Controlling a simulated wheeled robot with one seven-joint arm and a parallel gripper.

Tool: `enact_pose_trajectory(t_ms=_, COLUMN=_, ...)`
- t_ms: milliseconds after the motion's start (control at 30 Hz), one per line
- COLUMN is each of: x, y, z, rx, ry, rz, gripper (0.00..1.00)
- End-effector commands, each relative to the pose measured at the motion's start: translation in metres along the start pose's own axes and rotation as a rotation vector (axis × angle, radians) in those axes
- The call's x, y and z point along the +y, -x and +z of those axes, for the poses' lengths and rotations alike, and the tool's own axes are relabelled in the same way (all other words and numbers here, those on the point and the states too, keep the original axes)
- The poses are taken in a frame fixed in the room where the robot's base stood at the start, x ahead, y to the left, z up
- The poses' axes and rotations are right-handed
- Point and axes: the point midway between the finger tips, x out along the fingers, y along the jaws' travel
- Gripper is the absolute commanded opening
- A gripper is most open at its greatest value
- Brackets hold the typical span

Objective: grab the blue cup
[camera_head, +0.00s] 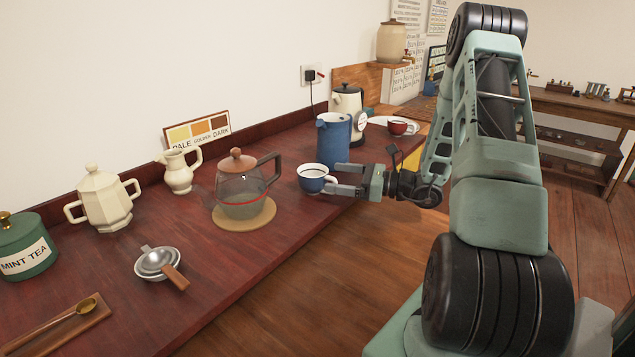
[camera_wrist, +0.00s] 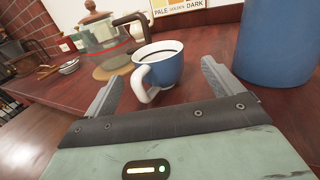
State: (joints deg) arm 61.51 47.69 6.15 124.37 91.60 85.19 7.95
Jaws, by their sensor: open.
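The blue cup (camera_head: 311,184) stands upright on the dark red counter (camera_head: 262,262), near its front edge. It has a white rim, white inside and a white handle. My gripper (camera_head: 335,178) is open at counter level, just right of the cup in the head view. In the wrist view the fingers (camera_wrist: 160,78) lie either side of the handle, with the cup body at or just beyond the tips. I see no clear contact.
A tall blue pitcher (camera_head: 334,138) stands close behind the cup; it looms right of my finger in the wrist view (camera_wrist: 276,42). A glass teapot (camera_head: 240,190) on a round mat is left of the cup. A red cup (camera_head: 397,128) is farther back.

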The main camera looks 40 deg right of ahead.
Motion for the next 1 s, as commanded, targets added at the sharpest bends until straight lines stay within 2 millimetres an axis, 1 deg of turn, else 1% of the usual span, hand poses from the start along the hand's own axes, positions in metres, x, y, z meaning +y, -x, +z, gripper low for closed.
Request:
enact_pose_trajectory(t_ms=33, x=0.002, y=-0.009, z=0.001, rx=-0.001, ry=-0.002, rz=0.005, gripper=0.92)
enact_pose_trajectory(t_ms=100, x=0.003, y=-0.020, z=0.000, rx=0.000, ry=-0.002, rz=0.006, gripper=0.92)
enact_pose_trajectory(t_ms=233, x=0.003, y=-0.036, z=0.000, rx=-0.001, ry=0.000, rz=0.003, gripper=0.92)
enact_pose_trajectory(t_ms=367, x=0.003, y=-0.043, z=-0.001, rx=-0.001, ry=0.000, rz=0.002, gripper=0.92)
enact_pose_trajectory(t_ms=567, x=0.003, y=-0.043, z=-0.001, rx=-0.001, ry=0.000, rz=0.001, gripper=0.92)
enact_pose_trajectory(t_ms=600, x=0.003, y=-0.043, z=-0.001, rx=-0.001, ry=0.000, rz=0.001, gripper=0.81)
enact_pose_trajectory(t_ms=667, x=0.003, y=-0.043, z=-0.001, rx=-0.001, ry=0.000, rz=0.001, gripper=0.64)
enact_pose_trajectory(t_ms=700, x=0.003, y=-0.043, z=-0.001, rx=-0.001, ry=0.000, rz=0.001, gripper=0.53)
enact_pose_trajectory(t_ms=733, x=0.003, y=-0.043, z=-0.001, rx=-0.001, ry=0.000, rz=0.001, gripper=0.44)
enact_pose_trajectory(t_ms=767, x=0.003, y=-0.043, z=-0.001, rx=-0.001, ry=0.000, rz=0.001, gripper=0.40)
enact_pose_trajectory(t_ms=1000, x=0.003, y=-0.043, z=0.000, rx=-0.002, ry=0.001, rz=0.001, gripper=0.39)
